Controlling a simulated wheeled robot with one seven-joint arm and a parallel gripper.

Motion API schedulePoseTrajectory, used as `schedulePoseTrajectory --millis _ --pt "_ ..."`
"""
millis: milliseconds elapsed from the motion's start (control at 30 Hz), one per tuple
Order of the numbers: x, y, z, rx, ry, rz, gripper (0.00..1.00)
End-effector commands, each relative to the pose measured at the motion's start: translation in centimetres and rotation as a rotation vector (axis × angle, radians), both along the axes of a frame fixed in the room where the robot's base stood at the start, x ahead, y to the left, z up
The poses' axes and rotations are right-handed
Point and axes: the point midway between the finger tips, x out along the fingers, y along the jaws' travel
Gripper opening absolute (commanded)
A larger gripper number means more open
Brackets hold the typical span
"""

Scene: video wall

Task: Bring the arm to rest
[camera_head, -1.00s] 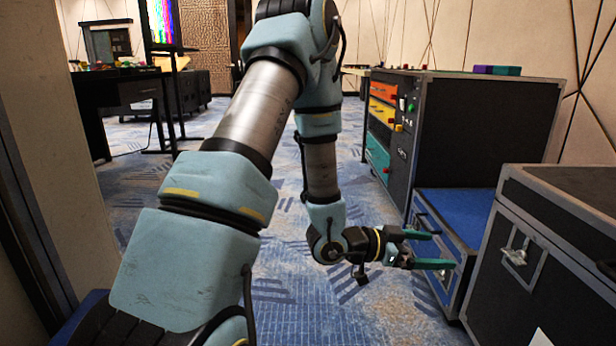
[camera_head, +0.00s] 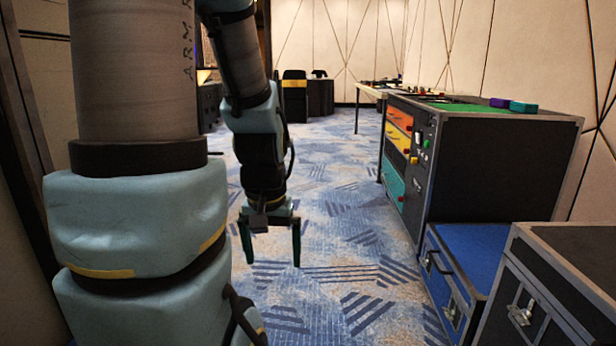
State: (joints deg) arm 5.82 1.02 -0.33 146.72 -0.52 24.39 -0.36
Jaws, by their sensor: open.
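My gripper (camera_head: 271,246) hangs pointing down above the patterned carpet, left of the middle of the head view. Its two dark green fingers are spread apart with nothing between them. My arm fills the left side of the view, with a thick upright part close to the camera and a thinner part leading down to the gripper. The gripper is apart from the cases on the right.
A black rack case (camera_head: 486,165) with orange, yellow and teal drawers stands at the right. A low blue-topped case (camera_head: 470,258) and another black case (camera_head: 560,290) stand before it. The blue carpet (camera_head: 345,215) is clear in the middle. A table (camera_head: 372,92) stands behind.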

Motion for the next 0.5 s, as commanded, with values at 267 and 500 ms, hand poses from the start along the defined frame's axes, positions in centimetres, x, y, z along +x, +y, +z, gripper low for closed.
schedulePoseTrajectory --millis 267,500 --pt "0.1 0.0 7.6 0.002 -0.001 -0.005 1.0" --pt "0.1 0.0 15.2 0.002 -0.001 -0.006 1.0"
